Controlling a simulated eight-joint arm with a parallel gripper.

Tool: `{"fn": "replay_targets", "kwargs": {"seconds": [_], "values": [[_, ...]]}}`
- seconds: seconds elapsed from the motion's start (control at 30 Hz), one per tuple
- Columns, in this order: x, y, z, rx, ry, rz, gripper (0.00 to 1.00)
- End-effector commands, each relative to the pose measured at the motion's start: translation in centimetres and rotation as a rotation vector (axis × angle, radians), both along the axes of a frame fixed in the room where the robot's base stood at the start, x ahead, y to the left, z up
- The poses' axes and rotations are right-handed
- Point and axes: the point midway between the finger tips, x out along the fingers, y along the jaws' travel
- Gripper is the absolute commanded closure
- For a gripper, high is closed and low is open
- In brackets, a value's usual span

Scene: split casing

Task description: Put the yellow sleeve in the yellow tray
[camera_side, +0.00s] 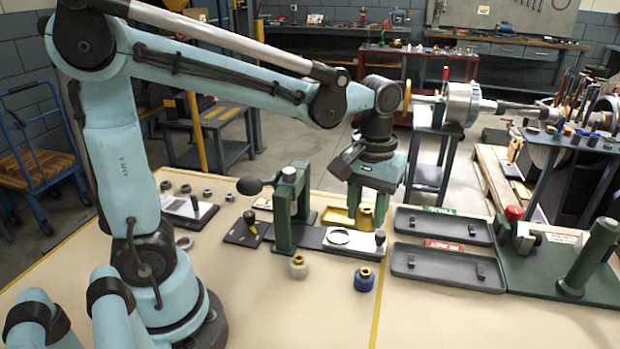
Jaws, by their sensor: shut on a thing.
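The yellow tray (337,217) lies on the bench behind and to the left of my gripper's fingers, which partly hide it. My gripper (367,218) points straight down, its green fingers low over the tray's right part. It is shut on the yellow sleeve, which is mostly hidden between the fingers and hard to tell from the yellow tray behind. I cannot tell whether the sleeve touches the tray.
A green press (287,215) stands left of my gripper. A grey part (298,268) and a blue part (364,281), both with brass-coloured tops, stand in front. Two dark trays (445,264) lie at the right. The front bench is mostly clear.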

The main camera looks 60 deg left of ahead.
Motion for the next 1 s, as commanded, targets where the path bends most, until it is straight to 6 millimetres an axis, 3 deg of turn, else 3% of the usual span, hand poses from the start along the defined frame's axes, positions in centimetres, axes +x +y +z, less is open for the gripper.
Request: {"fn": "replay_targets", "kwargs": {"seconds": [0.1, 0.3, 0.47, 1.0], "values": [[2.4, 1.5, -0.3, 0.000, 0.000, -0.012, 0.99], [4.9, 3.4, -1.0, 0.000, 0.000, -0.036, 0.99], [5.8, 4.9, -1.8, 0.000, 0.000, -0.042, 0.99], [8.3, 14.5, -7.7, 0.000, 0.000, -0.043, 0.99]]}}
